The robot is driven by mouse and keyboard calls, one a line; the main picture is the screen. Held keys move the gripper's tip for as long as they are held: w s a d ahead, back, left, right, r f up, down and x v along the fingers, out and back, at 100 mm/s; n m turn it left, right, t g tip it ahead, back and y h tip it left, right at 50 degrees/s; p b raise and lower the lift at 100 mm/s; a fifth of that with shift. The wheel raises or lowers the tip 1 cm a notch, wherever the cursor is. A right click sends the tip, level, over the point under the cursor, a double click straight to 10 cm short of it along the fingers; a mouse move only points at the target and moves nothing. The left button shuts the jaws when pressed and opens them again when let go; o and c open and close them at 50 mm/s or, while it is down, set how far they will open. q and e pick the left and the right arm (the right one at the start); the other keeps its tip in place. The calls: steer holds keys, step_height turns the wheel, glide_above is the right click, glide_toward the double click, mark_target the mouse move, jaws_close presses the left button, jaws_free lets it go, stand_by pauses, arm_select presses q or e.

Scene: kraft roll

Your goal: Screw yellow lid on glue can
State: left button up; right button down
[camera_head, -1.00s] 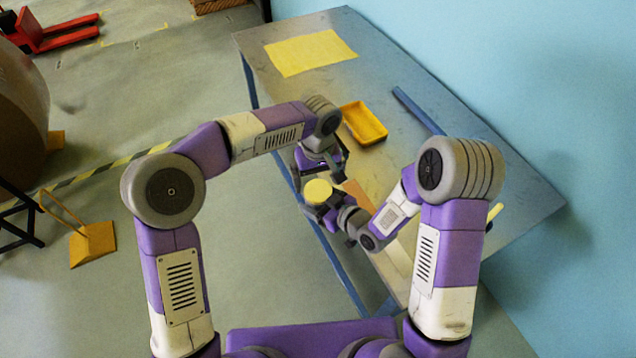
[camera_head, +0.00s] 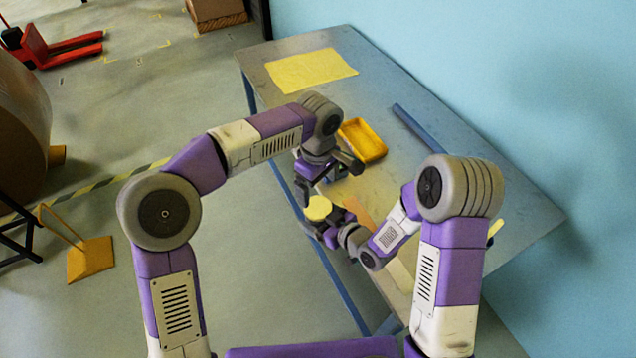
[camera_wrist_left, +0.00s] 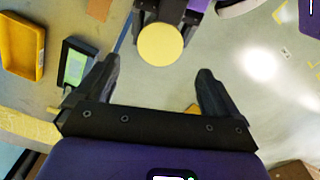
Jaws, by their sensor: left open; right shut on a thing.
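A round yellow lid (camera_head: 318,208) faces up at my right gripper, near the table's front edge. It also shows as a yellow disc in the left wrist view (camera_wrist_left: 160,44). My right gripper (camera_head: 328,222) is shut on what seems to be the glue can under the lid. The can is mostly hidden by the lid and fingers, and I cannot tell how the lid is seated. My left gripper (camera_head: 318,186) is open and empty, above and apart from the lid. In the left wrist view the lid lies ahead of and between its spread fingers (camera_wrist_left: 155,85).
A yellow tray (camera_head: 363,140) stands on the table (camera_head: 440,185), with a dark device with a green screen (camera_wrist_left: 76,66) beside it. A yellow sheet (camera_head: 310,70) and a blue bar (camera_head: 418,118) lie farther back. Floor is open left of the table.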

mark_target(318, 206)
stand_by(0.3)
arm_select(q)
steer(key=shift+f, duration=4)
steer(key=c, duration=1.1)
steer(key=m, duration=0.6)
steer(key=shift+m, duration=0.3)
